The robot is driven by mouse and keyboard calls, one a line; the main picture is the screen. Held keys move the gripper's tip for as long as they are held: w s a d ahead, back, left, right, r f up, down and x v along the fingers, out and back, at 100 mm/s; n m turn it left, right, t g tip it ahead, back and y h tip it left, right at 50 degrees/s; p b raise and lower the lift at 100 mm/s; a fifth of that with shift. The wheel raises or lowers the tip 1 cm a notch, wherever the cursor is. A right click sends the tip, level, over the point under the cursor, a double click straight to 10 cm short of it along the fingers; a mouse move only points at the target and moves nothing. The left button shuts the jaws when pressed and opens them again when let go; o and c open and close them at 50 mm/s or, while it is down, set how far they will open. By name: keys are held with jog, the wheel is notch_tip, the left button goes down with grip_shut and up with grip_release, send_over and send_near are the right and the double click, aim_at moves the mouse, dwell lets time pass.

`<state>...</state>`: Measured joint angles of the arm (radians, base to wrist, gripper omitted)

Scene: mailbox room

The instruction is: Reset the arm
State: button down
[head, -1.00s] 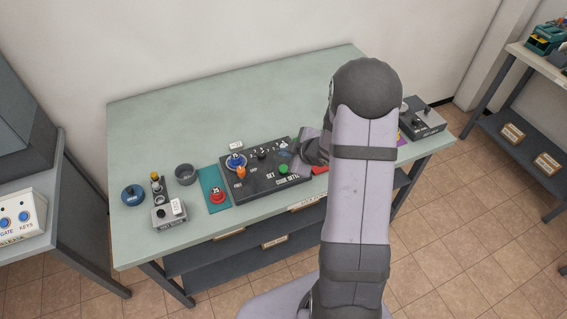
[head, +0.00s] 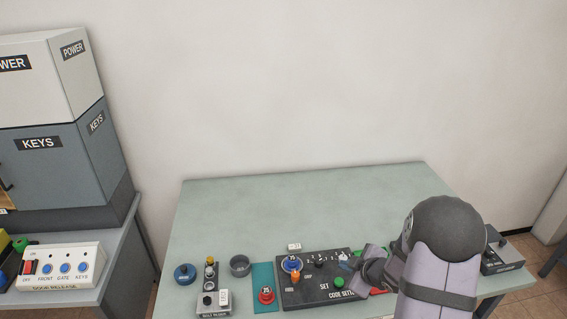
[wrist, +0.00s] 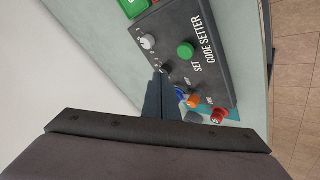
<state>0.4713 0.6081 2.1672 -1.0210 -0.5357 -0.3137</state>
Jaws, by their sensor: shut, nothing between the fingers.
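My arm reaches over the right part of the green table (head: 300,200) in the head view and hides part of what is behind it. My gripper (wrist: 160,85) is shut and empty in the wrist view, its fingers over the dark code setter panel (wrist: 195,50). The panel (head: 310,285) also shows in the head view, left of my arm. It carries a green button (wrist: 186,50), a white knob (wrist: 148,42), an orange knob (wrist: 194,101) and a blue dial (head: 291,264). I cannot tell whether the fingertips touch the panel.
Left of the panel are a red button (head: 266,295) on a teal plate, a grey cup (head: 240,265), a small grey device (head: 213,302) and a blue round object (head: 185,273). A dark box (head: 500,258) stands at the right. The table's back is clear.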

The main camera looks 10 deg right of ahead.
jog(key=s+d+f+m+g+h, duration=0.1)
jog(key=s+d+f, duration=0.1)
jog(key=s, duration=0.1)
jog(key=s+d+f+m+g+h, duration=0.1)
jog(key=s+d+f+m+g, duration=0.1)
jog(key=s, duration=0.1)
jog(key=s+d+f+m+g+h, duration=0.1)
jog(key=s+d+f+m, duration=0.1)
jog(key=s, duration=0.1)
jog(key=shift+s+g, duration=0.1)
jog(key=shift+g, duration=0.2)
jog(key=s+a+r+m+g, duration=0.1)
jog(key=s+a+m+g, duration=0.25)
jog(key=s, duration=0.65)
jog(key=s+a+r+m+g, duration=0.15)
jog(key=s+m+g, duration=0.3)
jog(key=s, duration=0.45)
jog(key=w+a+r+n+t+y, duration=0.1)
jog(key=w+a+r+n+t, duration=0.1)
jog(key=a+r, duration=0.8)
jog(key=a+t, duration=0.1)
jog(key=a, duration=0.2)
jog(key=shift+w+t, duration=0.25)
jog(key=shift+t, duration=0.15)
